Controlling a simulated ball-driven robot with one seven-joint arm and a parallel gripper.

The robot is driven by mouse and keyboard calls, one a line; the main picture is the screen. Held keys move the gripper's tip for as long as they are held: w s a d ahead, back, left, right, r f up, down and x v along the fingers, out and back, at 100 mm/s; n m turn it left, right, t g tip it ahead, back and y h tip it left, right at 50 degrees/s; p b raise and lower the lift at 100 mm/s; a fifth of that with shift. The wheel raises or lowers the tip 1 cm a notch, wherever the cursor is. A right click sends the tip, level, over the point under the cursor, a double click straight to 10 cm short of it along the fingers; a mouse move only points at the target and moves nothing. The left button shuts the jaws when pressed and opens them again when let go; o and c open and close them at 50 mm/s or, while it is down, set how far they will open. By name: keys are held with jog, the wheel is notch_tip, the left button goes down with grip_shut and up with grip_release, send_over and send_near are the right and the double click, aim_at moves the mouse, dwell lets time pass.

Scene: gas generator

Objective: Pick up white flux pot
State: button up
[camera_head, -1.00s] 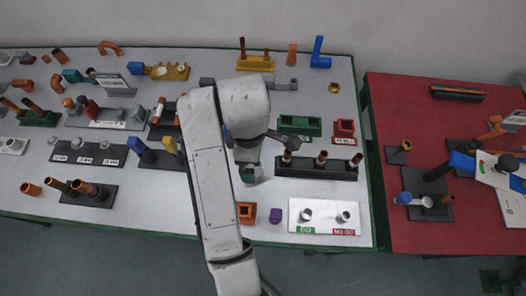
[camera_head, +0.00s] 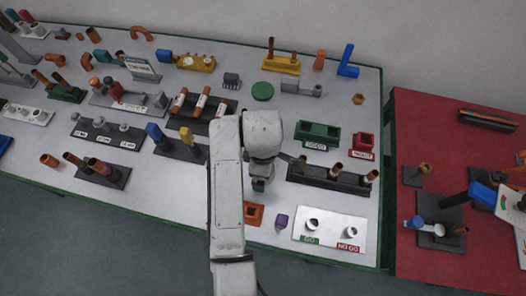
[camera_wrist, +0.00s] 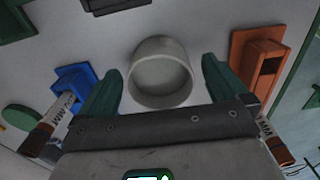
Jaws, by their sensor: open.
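The white flux pot (camera_wrist: 160,73) is a round, pale, open-topped cup on the table in the wrist view. It lies between and just ahead of the two dark green fingertips of my gripper (camera_wrist: 161,68), with gaps on both sides. My gripper is open and holds nothing. In the head view my gripper (camera_head: 259,185) hangs low over the table's front middle, and my arm and gripper hide the pot there.
An orange square block (camera_head: 254,213) is close to my gripper; in the wrist view it stands right of the pot (camera_wrist: 258,60). A purple block (camera_head: 281,222), a white go/no-go plate (camera_head: 330,233) and a dark rack (camera_head: 332,178) are to the right.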

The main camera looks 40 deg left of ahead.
jog(key=shift+f, duration=0.4)
jog(key=shift+c, duration=0.2)
jog(key=c, duration=1.2)
jog(key=shift+o, duration=0.2)
jog(key=shift+r, duration=0.2)
